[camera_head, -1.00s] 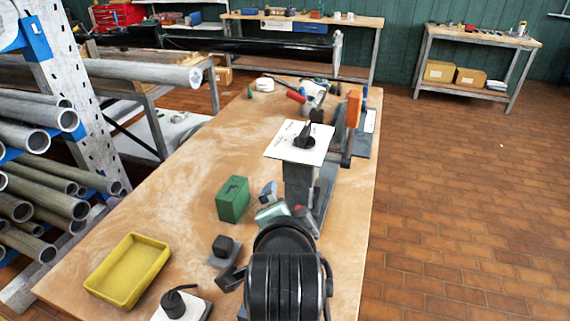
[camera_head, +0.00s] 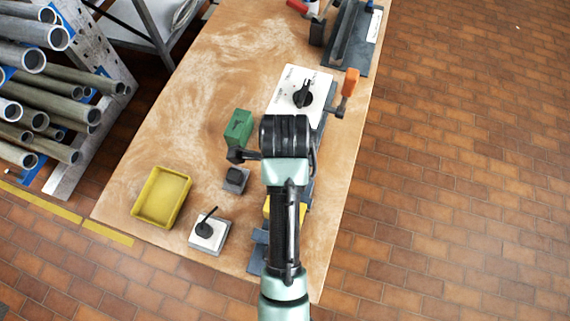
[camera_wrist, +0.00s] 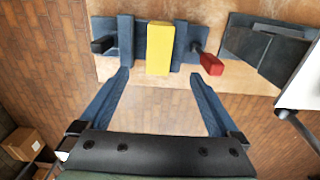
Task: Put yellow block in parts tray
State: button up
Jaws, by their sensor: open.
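The yellow block (camera_wrist: 160,48) sits upright in a blue-grey holder (camera_wrist: 126,42), between its raised sides, in the wrist view. In the head view only a sliver of the yellow block (camera_head: 267,208) shows beside my arm. My gripper (camera_wrist: 158,82) is open and empty, its two fingers spread to either side of the block's line and short of it. In the head view my arm hides the gripper. The parts tray, a shallow yellow tray (camera_head: 161,198), lies empty at the table's front left.
A green block (camera_head: 238,128), a small dark block on a grey base (camera_head: 236,180) and a white box with a black lever (camera_head: 209,232) stand between tray and arm. A white switch box (camera_head: 298,92) is beyond. A red-tipped handle (camera_wrist: 212,64) is right of the holder.

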notch_tip(320, 180, down, 13)
jog(key=shift+s+r, duration=0.1)
jog(key=shift+s, duration=0.05)
dwell(0.4)
grip_shut()
dwell(0.4)
